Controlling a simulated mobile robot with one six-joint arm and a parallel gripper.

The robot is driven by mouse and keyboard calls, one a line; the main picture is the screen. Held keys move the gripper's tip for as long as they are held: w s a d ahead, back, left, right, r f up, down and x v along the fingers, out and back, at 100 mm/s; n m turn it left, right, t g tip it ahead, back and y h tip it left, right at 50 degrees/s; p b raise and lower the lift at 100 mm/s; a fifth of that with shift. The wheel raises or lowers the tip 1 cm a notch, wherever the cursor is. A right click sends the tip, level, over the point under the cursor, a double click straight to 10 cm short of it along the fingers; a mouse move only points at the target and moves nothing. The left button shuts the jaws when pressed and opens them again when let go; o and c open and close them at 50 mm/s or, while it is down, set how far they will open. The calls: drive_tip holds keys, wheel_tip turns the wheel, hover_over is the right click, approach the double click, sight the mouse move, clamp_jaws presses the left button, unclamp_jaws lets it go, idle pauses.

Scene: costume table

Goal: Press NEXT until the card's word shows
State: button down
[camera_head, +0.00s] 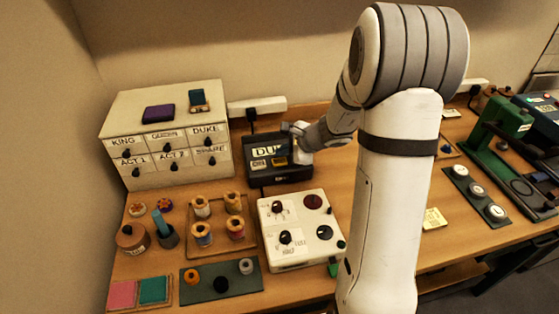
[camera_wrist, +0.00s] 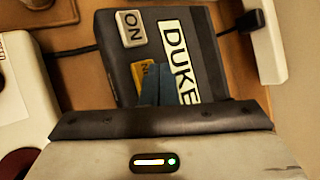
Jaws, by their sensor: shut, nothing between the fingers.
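A dark label device (camera_head: 262,172) stands on the table beside the drawer cabinet. Its white display (camera_wrist: 179,55) reads DUKE in the wrist view; in the head view my gripper hides the end of the word.
A white cabinet (camera_head: 165,115) with labelled drawers stands left of the device. A white control box (camera_head: 290,252) with knobs is in front. A spool tray (camera_head: 250,248) lies front left. Power strips run along the wall.

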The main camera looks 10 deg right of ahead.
sight(283, 162)
drive_tip(key=shift+f, duration=0.1)
idle(0.3)
drive_tip(key=shift+f+b, duration=0.4)
drive_tip(key=shift+b, duration=0.3)
drive_tip(key=shift+f+b, duration=0.45)
drive_tip(key=shift+b, duration=0.1)
idle(0.4)
drive_tip(key=shift+r, duration=0.15)
drive_tip(key=shift+r+p, duration=0.6)
drive_tip(key=shift+r, duration=0.2)
drive_tip(key=shift+r+p, duration=1.85)
drive_tip(key=shift+r, duration=0.7)
idle(1.7)
